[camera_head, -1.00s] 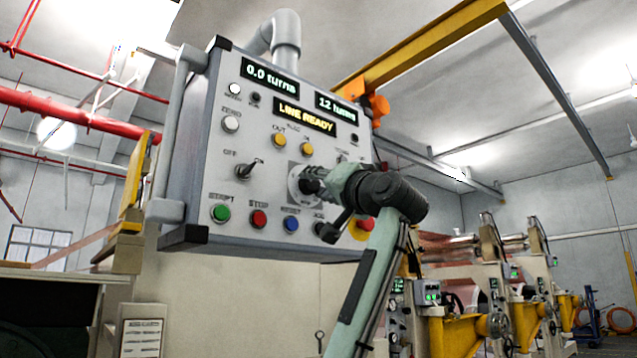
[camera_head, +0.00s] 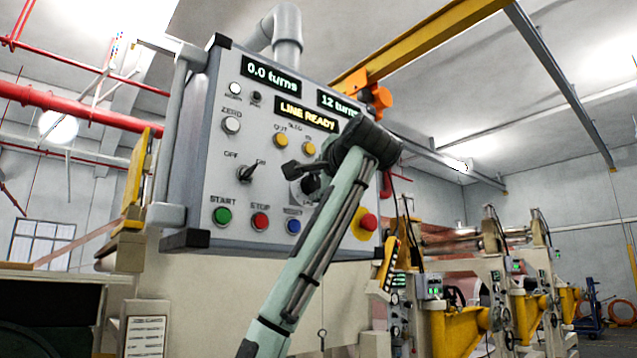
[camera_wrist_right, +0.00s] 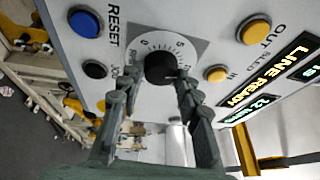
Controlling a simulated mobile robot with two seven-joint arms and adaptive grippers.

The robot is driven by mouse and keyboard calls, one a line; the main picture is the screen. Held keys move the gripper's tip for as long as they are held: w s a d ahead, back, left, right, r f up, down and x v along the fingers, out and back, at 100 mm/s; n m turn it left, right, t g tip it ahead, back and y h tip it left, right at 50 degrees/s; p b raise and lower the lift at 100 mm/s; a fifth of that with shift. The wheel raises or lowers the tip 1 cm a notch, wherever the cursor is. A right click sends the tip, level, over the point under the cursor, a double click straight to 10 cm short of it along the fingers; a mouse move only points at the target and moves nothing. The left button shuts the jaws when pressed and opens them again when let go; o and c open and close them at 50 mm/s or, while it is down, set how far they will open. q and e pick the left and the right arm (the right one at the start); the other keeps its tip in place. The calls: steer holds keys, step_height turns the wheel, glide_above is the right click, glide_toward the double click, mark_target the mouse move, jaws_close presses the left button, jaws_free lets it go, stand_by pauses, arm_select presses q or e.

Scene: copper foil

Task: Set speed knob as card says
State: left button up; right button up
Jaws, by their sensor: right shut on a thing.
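The speed knob (camera_wrist_right: 160,68) is a black round knob on a grey dial plate, in the upper middle of the right wrist view. The dial marks show 0 and 5; I cannot read its exact setting. My right gripper (camera_wrist_right: 158,78) has its two fingers on either side of the knob, shut on it. In the head view the dial plate (camera_head: 294,190) is partly hidden behind my right wrist and forearm. A white card (camera_head: 146,338) with printed lines is at the lower left, too small to read. My left gripper is not in view.
The control panel (camera_head: 190,200) carries a toggle switch (camera_head: 246,173), a green button (camera_head: 222,215), a red button (camera_head: 260,221) and a red emergency stop (camera_head: 368,222) close to my arm. Its displays read 0.0 turns, 12 turns and LINE READY. Rolling machines stand at the right.

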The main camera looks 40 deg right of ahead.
steer(key=shift+r+m+g, duration=0.1)
steer(key=shift+m+g, duration=0.4)
steer(key=shift+m, duration=0.6)
steer(key=o, duration=1.2)
steer(key=shift+c, duration=0.2)
steer(key=shift+s, duration=0.1)
steer(key=v, duration=1.2)
